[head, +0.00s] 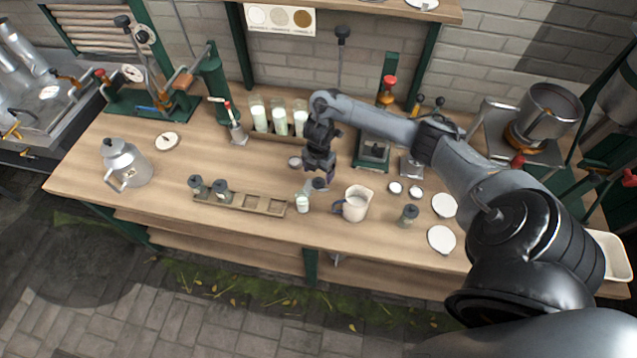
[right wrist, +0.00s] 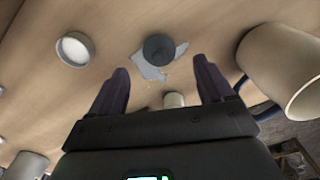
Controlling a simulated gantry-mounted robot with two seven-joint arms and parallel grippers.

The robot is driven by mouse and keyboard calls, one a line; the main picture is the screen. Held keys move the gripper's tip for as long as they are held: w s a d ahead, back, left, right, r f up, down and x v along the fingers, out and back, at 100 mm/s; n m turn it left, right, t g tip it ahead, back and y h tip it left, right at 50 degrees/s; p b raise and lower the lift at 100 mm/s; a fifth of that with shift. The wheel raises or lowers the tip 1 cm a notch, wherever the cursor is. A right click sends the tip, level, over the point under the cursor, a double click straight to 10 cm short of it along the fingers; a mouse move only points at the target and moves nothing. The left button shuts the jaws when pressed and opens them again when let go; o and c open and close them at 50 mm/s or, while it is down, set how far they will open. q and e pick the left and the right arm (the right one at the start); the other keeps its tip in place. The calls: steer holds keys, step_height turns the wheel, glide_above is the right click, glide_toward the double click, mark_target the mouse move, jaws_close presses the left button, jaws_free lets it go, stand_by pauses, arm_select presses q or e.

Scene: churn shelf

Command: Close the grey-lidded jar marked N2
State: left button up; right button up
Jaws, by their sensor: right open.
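A small open jar (head: 303,203) with pale contents stands on the bench, left of the white jug. A dark grey round lid (head: 320,184) lies behind it on a pale patch; the lid also shows in the right wrist view (right wrist: 158,48). No N2 mark is readable. My right gripper (head: 319,178) points down above the lid, close to it. Its two fingers (right wrist: 160,80) are open with nothing held. A pale round top (right wrist: 173,100), perhaps the jar, shows low between them. My left gripper is in neither view.
The white jug (head: 355,203) stands close to the jar's right. A wooden rack (head: 277,208) holds two grey-lidded jars to the left. Another grey-lidded jar (head: 409,214) stands right of the jug. A small round dish (head: 295,162) lies behind. The front bench strip is clear.

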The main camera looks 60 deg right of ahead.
mark_target(319, 179)
step_height(319, 179, down, 5)
steer(key=shift+b, duration=0.45)
steer(key=shift+c, duration=0.4)
steer(key=shift+d, duration=0.1)
steer(key=c, duration=1)
steer(key=shift+w+r, duration=0.1)
steer(key=shift+r, duration=0.4)
step_height(319, 179, up, 8)
steer(key=p, duration=0.3)
steer(key=shift+p, duration=0.35)
steer(key=shift+r, duration=0.55)
